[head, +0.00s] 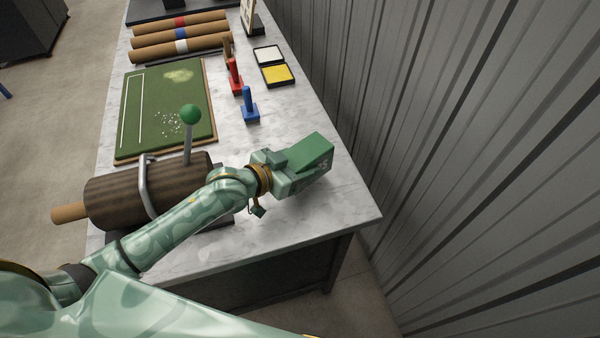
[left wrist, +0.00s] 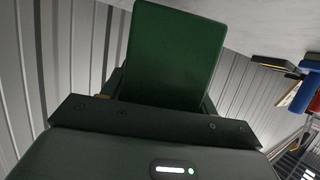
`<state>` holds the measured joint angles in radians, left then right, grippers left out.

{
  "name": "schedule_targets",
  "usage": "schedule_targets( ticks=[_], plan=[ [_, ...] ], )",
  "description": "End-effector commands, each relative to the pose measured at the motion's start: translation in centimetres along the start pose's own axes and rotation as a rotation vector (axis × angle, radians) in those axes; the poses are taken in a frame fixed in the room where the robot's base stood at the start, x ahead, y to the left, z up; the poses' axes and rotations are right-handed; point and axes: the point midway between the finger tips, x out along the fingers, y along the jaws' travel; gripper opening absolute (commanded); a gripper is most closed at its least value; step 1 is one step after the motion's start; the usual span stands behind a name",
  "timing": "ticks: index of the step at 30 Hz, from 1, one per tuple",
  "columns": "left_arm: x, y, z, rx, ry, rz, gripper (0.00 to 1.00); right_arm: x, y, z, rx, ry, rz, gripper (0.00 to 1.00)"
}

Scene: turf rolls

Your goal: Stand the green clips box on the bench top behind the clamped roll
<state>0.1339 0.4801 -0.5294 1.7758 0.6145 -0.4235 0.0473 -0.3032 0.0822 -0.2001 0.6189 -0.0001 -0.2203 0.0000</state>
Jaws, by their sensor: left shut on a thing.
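The green clips box (head: 316,154) is at the right part of the bench top (head: 340,218), beside the metal wall. My left gripper (head: 284,166) is shut on it. The box fills the upper middle of the left wrist view (left wrist: 176,52), between the fingers. I cannot tell whether its base touches the bench. The clamped roll (head: 110,198) is dark brown and lies at the near left under a grey clamp (head: 147,185). My left arm crosses in front of its right part. The box is to the right of the roll. My right gripper is not in view.
A lever with a green ball (head: 190,114) stands up by the roll. A green turf board (head: 165,105), blue stamp (head: 249,106), red stamp (head: 234,78) and yellow pad (head: 278,75) lie farther back. Bare bench surrounds the box. The wall (head: 480,130) borders the right side.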

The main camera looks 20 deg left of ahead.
Motion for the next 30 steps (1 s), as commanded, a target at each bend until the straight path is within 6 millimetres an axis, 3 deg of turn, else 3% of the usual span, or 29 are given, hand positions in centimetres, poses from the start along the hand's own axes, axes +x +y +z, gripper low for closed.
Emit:
schedule_targets(
  ticks=[6,16,17,18,27,30],
  plan=[
    [1.1,0.0,3.1,-0.001,-0.001,0.0,0.25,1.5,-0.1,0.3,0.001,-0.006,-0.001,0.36],
    [1.2,0.0,3.3,0.001,0.001,0.0,0.25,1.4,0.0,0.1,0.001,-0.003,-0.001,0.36],
    [1.2,0.1,3.4,0.001,-0.002,0.0,0.67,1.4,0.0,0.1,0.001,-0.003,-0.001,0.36],
    [1.2,0.1,3.4,0.001,-0.002,0.0,0.78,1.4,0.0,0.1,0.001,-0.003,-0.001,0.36],
    [1.1,0.1,3.2,0.001,-0.001,0.0,0.81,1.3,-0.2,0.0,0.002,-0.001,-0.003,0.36],
    [0.1,0.0,3.2,0.001,-0.003,-0.001,0.81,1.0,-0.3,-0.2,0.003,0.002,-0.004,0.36]
  ],
)
